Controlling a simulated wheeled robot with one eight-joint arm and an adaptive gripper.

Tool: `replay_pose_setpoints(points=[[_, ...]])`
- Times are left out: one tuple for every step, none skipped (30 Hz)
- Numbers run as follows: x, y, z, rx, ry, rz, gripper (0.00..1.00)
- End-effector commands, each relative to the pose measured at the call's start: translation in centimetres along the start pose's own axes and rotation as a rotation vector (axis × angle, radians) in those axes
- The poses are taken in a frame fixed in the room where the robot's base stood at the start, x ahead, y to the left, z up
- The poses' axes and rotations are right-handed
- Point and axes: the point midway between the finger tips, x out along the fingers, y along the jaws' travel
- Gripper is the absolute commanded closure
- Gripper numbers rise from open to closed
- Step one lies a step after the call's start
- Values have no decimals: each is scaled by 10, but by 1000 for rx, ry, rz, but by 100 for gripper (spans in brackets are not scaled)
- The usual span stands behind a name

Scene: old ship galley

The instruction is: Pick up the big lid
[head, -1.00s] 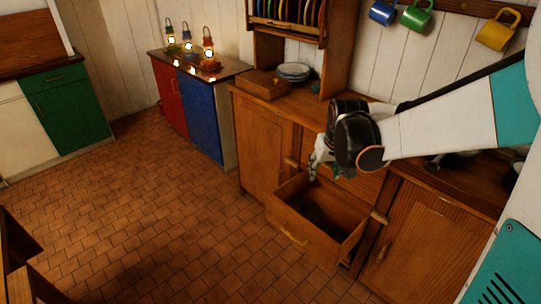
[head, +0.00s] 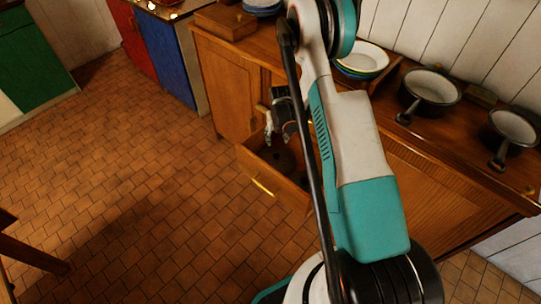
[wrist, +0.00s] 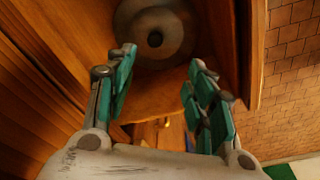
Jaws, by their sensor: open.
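The lid (wrist: 178,22) shows in the wrist view as a round grey disc with a dark knob at its centre. It lies inside the open wooden drawer (wrist: 246,60), and its far edge is cut off by the frame. In the head view the inside of the drawer (head: 262,184) is dark and partly covered by my arm, so I cannot make out the lid's size there. My gripper (wrist: 158,75) is open and empty, pointing toward the lid, with its fingers apart from it. In the head view my gripper (head: 279,135) hangs over the drawer.
The wooden counter (head: 440,140) above the drawer carries two pans (head: 432,88) (head: 513,127) and stacked bowls (head: 362,58). A wooden box (head: 225,20) stands at its left end. The tiled floor (head: 140,170) in front is mostly free.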

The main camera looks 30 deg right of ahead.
Motion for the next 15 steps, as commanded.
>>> replay_pose_setpoints(points=[[10, 3, 3, 4, -6, 0, 50], [14, 4, 4, 5, -9, 0, 50], [19, 5, 6, 7, -12, 0, 50], [22, 6, 7, 8, -14, 0, 50], [24, 6, 7, 8, -15, 0, 50], [28, 6, 8, 8, -17, 0, 50], [31, 6, 8, 9, -17, 0, 50], [35, 6, 9, 9, -17, 0, 50], [41, 6, 9, 8, -17, 0, 50], [46, 6, 9, 8, -17, 0, 50], [52, 6, 9, 8, -17, 0, 50], [60, 6, 9, 8, -17, 0, 50], [66, 6, 9, 8, -17, 0, 50], [72, 6, 9, 8, -17, 0, 50], [79, 6, 9, 8, -17, 0, 50]])
